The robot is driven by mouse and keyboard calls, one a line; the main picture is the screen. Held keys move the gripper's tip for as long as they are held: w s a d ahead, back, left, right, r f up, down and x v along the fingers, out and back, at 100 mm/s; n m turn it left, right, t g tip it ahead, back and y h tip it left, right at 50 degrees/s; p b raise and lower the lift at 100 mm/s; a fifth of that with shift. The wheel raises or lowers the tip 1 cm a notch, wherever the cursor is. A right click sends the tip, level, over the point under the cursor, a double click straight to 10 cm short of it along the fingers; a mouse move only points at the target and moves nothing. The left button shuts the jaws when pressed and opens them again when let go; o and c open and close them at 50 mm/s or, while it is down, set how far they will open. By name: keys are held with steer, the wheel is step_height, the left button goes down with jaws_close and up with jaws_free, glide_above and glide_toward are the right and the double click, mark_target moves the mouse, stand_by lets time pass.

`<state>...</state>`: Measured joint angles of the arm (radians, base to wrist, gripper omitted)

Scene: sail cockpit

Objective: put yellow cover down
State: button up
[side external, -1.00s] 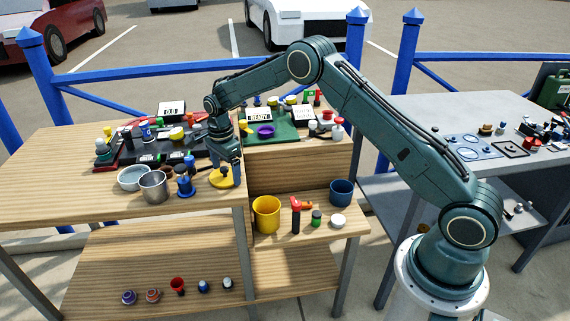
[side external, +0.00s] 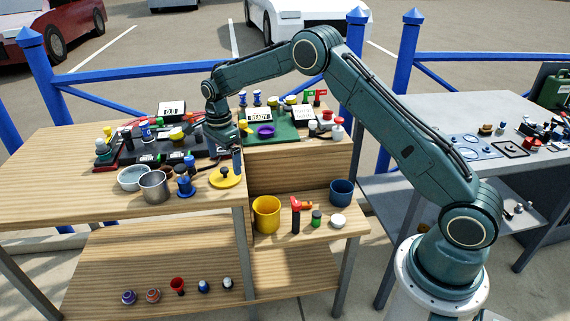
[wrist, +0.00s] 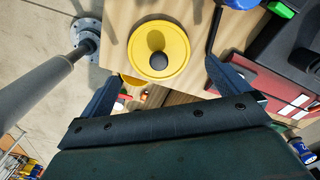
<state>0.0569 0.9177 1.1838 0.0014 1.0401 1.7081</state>
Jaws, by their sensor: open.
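The yellow cover (side external: 226,178) is a round disc with a dark knob, lying flat on the wooden table near its right front corner. It also shows in the wrist view (wrist: 174,40), its dark knob facing the camera. My gripper (side external: 238,158) is open and empty, just above and behind the cover. In the wrist view its two fingers (wrist: 158,75) are spread wide apart, and neither touches the cover.
A steel cup (side external: 154,187), a bowl (side external: 133,177) and a blue knobbed piece (side external: 185,187) stand left of the cover. A dark tray (side external: 160,145) with several items lies behind. A yellow bucket (side external: 266,214) stands on the lower shelf.

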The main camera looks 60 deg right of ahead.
mark_target(227, 168)
step_height(227, 168, up, 8)
stand_by(0.4)
stand_by(0.5)
steer(key=s+a+r+n+t, duration=0.25)
steer(key=s+r+n, duration=0.75)
steer(key=s+r, duration=0.8)
steer(key=s+f+n+t, duration=0.3)
steer(key=s+n, duration=0.7)
steer(key=s, duration=1.3)
steer(key=shift+s+a+f, duration=0.25)
steer(key=shift+a+f, duration=0.2)
steer(key=shift+f, duration=0.15)
